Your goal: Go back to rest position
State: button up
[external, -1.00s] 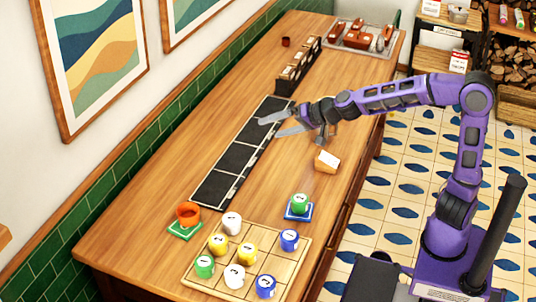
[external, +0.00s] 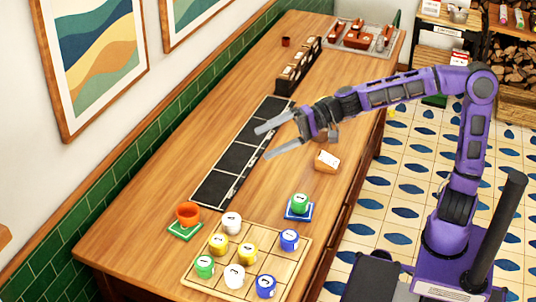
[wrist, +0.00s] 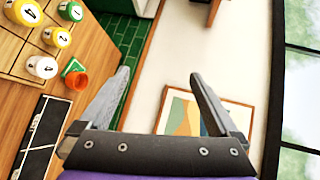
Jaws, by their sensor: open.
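My gripper (external: 262,142) is open and empty. In the external view it hangs over the counter, above the dark sectioned strip (external: 222,180), with its fingers pointing left. In the wrist view my gripper (wrist: 160,85) has its two grey fingers spread apart, with only the wall, the green tiles and a framed picture (wrist: 185,112) beyond them. The purple arm reaches from its base at the right across the counter.
A wooden tray (external: 205,270) with several numbered cups stands at the near end. An orange cup (external: 188,213) on a green coaster, a green cup (external: 300,203) on a blue coaster, and a small wooden card block (external: 327,160) stand nearby. A dark rack (external: 300,66) is farther back.

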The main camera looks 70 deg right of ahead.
jog(key=s+d+f+n+g+h, duration=0.1)
jog(key=s+d+f+n+h, duration=0.2)
jog(key=s, duration=0.6)
jog(key=s+d+f+n+g+h, duration=0.2)
jog(key=s+d+f+h, duration=0.2)
jog(key=s+d+f, duration=0.2)
jog(key=s+d+f+n+g+h, duration=0.2)
jog(key=s+d+f, duration=0.3)
jog(key=s+d, duration=0.3)
jog(key=s+n+h, duration=0.1)
jog(key=s, duration=0.2)
jog(key=shift+s+f+n+h, duration=0.25)
jog(key=shift+s+n+h, duration=0.05)
jog(key=shift+s, duration=0.05)
